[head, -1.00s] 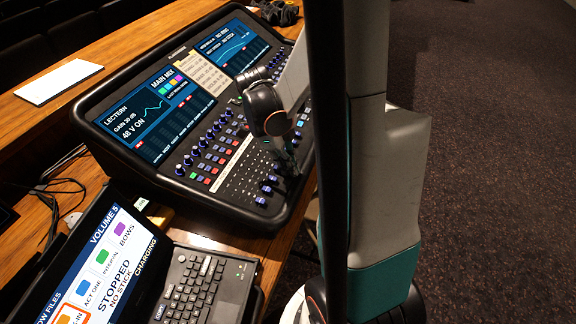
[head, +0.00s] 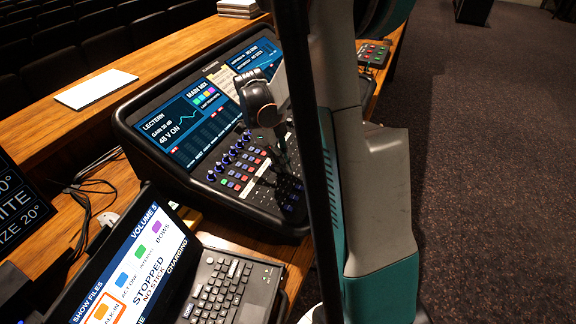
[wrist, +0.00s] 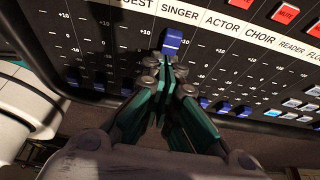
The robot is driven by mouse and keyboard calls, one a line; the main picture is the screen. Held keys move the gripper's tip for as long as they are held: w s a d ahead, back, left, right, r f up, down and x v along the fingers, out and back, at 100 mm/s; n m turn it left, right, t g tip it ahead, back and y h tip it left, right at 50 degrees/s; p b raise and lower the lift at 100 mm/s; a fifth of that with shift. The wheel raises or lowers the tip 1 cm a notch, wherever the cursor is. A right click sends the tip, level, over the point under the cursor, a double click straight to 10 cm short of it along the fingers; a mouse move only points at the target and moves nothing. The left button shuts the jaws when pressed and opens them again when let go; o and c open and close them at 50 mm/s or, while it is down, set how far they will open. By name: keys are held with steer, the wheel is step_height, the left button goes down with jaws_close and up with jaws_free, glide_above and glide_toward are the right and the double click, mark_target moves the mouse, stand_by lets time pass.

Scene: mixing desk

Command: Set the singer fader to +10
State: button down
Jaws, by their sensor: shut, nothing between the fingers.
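In the wrist view the singer fader has a blue cap (wrist: 172,40) high in its slot, just under the SINGER label (wrist: 180,13) and about level with the row of +10 marks. My gripper (wrist: 166,68) is shut and empty, with its fingertips right below this cap. I cannot tell whether they touch it. In the head view my gripper (head: 286,176) points down at the fader area of the mixing desk (head: 240,206). My arm partly hides the faders there.
Neighbouring blue fader caps (wrist: 205,102) sit low in their slots, close to the fingers. Red mute buttons (wrist: 286,13) lie beyond the label strip. A laptop (head: 225,285) stands nearer than the desk, and a white sheet (head: 97,89) lies on the wooden ledge.

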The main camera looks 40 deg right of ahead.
mark_target(270, 165)
steer(key=shift+w, duration=0.15)
steer(key=v, duration=1.2)
stand_by(0.4)
